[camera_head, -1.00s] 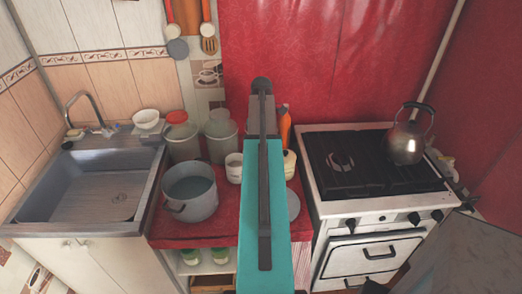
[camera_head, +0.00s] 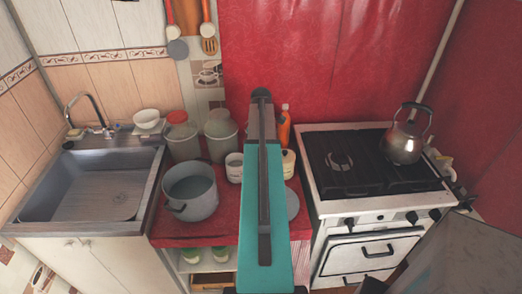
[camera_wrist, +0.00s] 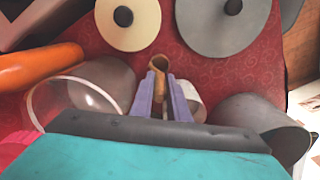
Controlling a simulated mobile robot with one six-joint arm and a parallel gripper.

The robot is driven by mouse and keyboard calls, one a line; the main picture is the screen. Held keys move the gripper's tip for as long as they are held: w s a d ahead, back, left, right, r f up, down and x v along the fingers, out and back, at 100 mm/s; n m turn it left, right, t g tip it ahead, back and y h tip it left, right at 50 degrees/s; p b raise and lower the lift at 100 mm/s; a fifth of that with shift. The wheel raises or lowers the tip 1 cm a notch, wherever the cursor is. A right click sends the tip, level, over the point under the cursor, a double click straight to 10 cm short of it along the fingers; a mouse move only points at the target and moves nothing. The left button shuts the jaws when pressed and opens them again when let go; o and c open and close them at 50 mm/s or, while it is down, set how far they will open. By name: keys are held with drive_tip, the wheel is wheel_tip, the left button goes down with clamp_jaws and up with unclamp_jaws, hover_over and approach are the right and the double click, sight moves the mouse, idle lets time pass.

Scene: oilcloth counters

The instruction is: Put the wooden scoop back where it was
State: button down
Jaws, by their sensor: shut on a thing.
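In the wrist view my gripper (camera_wrist: 162,92) has its two purple fingers close together on a small light-brown wooden piece (camera_wrist: 158,64), which looks like part of the wooden scoop. Its far end shows just beyond the fingertips, over the red patterned cloth. The rest of it is hidden by the fingers and the wrist. In the head view my own teal arm covers the gripper and the scoop. I cannot tell whether the scoop touches anything.
A grey pot (camera_head: 190,191), lidded jars (camera_head: 220,134) and an orange bottle (camera_head: 284,125) stand on the red-covered counter (camera_head: 225,215). A sink (camera_head: 90,185) is left, a stove with a kettle (camera_head: 404,138) right. Utensils (camera_head: 209,45) hang on the wall.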

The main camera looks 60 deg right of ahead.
drive_tip(key=c, duration=1.7)
unclamp_jaws()
drive_tip(key=shift+r+b, duration=1.4)
drive_tip(key=shift+r, duration=4.7)
